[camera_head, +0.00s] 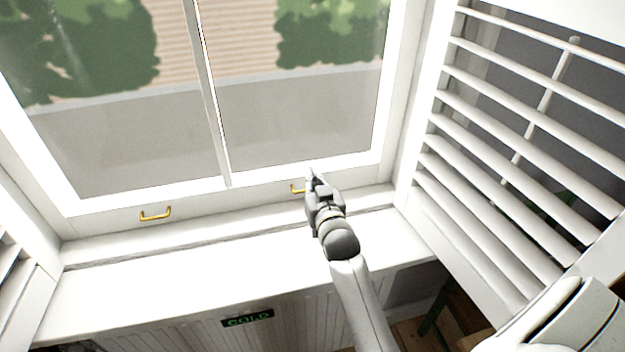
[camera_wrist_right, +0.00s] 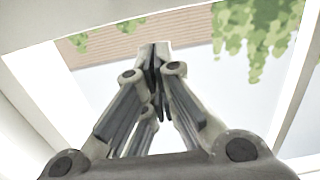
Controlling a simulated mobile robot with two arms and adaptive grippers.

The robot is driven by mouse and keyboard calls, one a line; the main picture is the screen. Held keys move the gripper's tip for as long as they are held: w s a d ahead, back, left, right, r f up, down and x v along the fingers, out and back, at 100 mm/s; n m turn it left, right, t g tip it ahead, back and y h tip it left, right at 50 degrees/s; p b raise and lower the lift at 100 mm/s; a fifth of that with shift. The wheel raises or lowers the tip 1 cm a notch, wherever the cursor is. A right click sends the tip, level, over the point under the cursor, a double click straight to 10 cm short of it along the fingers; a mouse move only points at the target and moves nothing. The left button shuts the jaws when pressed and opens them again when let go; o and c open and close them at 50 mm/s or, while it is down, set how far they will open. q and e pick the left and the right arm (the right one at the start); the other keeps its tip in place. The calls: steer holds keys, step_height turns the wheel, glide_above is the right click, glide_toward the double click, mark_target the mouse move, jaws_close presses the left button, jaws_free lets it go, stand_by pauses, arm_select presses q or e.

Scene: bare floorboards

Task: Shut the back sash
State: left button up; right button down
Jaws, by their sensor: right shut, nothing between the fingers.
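The white window sash (camera_head: 110,200) fills the upper part of the head view, with glass panes split by a thin upright bar. Its bottom rail carries two brass handles, a left one (camera_head: 156,214) and a right one (camera_head: 297,189). The rail appears low, near the white sill; I cannot tell whether a gap is left under it. My right gripper (camera_head: 312,176) is shut and empty, at the bottom rail beside the right handle and partly covering it. The right wrist view shows its fingers (camera_wrist_right: 155,62) together in front of the glass. My left gripper is not in view.
A white louvred shutter (camera_head: 520,130) stands open on the right, close to my right arm. Another shutter edge (camera_head: 12,255) shows at the left. The broad sill (camera_head: 190,275) is clear. Below it is a panelled front with a dark "COLD" sign (camera_head: 247,318).

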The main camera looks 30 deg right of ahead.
steer(key=b+v, duration=0.2)
steer(key=v, duration=0.7)
steer(key=shift+s, duration=0.25)
steer(key=shift+f, duration=0.2)
